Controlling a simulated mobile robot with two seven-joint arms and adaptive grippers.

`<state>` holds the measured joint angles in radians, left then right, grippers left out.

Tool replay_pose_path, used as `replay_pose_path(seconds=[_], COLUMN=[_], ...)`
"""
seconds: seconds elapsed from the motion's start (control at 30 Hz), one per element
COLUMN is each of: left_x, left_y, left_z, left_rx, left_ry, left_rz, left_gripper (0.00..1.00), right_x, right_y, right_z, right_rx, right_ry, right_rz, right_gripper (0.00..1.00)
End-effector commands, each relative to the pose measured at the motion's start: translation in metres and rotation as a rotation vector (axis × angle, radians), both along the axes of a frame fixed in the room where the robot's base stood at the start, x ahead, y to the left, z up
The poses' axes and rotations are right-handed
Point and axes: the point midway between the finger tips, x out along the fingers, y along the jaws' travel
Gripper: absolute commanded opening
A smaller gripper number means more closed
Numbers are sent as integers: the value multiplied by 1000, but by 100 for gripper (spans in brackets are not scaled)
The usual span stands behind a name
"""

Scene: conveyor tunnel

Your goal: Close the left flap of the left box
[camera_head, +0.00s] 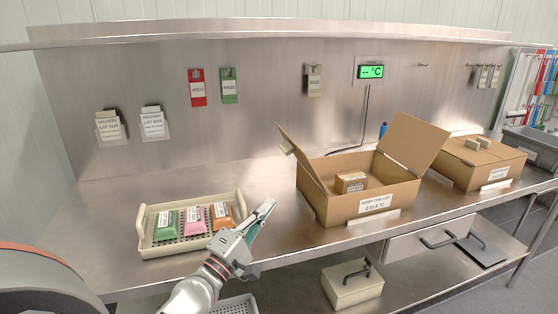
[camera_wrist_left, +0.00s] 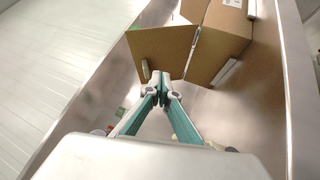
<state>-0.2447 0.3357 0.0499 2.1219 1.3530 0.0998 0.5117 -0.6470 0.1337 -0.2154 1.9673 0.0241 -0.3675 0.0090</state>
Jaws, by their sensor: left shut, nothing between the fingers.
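The left box (camera_head: 345,207) is an open brown cardboard carton with a chilled-goods label on its front. Its left flap (camera_head: 300,158) stands up, leaning outward to the left. Its right flap (camera_head: 413,144) also stands raised. A small brown package (camera_head: 351,182) lies inside. My left gripper (camera_head: 264,210) is shut and empty, to the left of the box and apart from it, beside the tray. In the left wrist view the shut fingertips (camera_wrist_left: 160,81) overlap the lower edge of the left flap (camera_wrist_left: 162,48); contact cannot be told. My right gripper is not in view.
A beige tray (camera_head: 147,239) with several coloured packs stands left of my left gripper. A closed carton (camera_head: 477,164) stands right of the left box. The steel bench (camera_head: 265,177) is clear between tray and box. A steel wall (camera_head: 265,110) rises behind.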

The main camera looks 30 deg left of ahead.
Motion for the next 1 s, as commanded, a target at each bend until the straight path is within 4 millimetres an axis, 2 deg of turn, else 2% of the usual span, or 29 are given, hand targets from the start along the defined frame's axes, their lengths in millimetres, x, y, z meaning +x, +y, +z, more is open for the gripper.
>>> replay_pose_path(seconds=[0.03,0.1,0.23,0.47,0.9,1.0], left_x=[4,7,10,29,106,115], left_y=[20,42,64,71,81,71], left_z=[6,11,14,24,53,62], left_rx=[-97,-215,-333,-354,-351,-352], left_ry=[-18,-37,-56,-63,-61,-61], left_rz=[25,52,80,85,84,83], left_gripper=[0,0,0,0,0,0], right_x=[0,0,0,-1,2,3], right_y=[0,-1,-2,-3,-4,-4], right_z=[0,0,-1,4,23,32], right_rx=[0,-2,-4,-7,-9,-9], right_ry=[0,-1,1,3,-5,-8], right_rz=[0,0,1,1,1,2], right_gripper=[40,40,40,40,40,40])
